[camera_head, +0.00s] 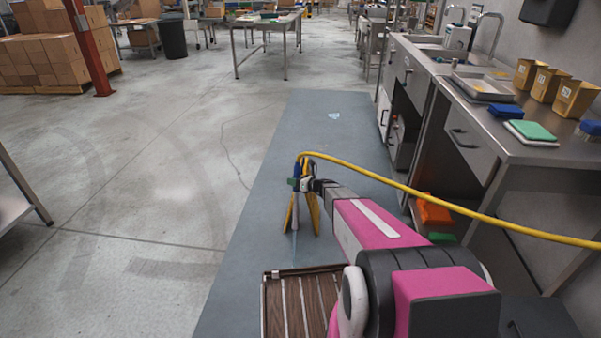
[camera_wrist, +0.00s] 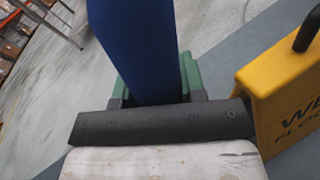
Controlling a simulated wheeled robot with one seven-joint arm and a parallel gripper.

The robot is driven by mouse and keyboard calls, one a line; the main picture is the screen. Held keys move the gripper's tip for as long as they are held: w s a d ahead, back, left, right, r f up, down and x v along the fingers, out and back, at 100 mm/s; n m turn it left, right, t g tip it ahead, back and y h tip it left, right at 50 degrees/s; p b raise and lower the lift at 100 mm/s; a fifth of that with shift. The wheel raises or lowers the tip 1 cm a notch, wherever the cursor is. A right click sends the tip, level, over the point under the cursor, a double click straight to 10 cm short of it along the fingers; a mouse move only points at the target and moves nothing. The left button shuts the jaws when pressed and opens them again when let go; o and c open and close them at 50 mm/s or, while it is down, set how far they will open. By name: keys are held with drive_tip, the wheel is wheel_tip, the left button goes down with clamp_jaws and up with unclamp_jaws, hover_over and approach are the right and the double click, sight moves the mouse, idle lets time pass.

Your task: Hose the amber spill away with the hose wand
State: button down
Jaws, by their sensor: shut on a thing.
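My gripper (camera_head: 298,184) is shut on the blue hose wand (camera_head: 297,170), above the grey-blue floor strip (camera_head: 300,118). In the wrist view the wand (camera_wrist: 135,45) stands large between the green fingers (camera_wrist: 188,75). A yellow hose (camera_head: 400,186) runs from the wand's top to the right edge. A thin pale streak shows below the gripper; I cannot tell whether it is water or the wand's tip. No amber spill can be made out; my arm and the sign hide part of the floor. A small pale patch (camera_head: 334,116) lies farther up the strip.
A yellow wet-floor sign (camera_head: 313,208) stands just behind and beside my gripper; it is close on the right in the wrist view (camera_wrist: 258,100). A steel counter (camera_head: 520,150) with bins and trays lines the right. Open concrete floor (camera_head: 130,180) lies left.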

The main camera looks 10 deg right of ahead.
wheel_tip(320, 180, down, 8)
drive_tip(key=s+a, duration=0.1)
drive_tip(key=shift+s+r, duration=0.15)
drive_tip(key=shift+r, duration=0.05)
idle(0.5)
drive_tip(key=shift+r, duration=0.1)
idle(0.8)
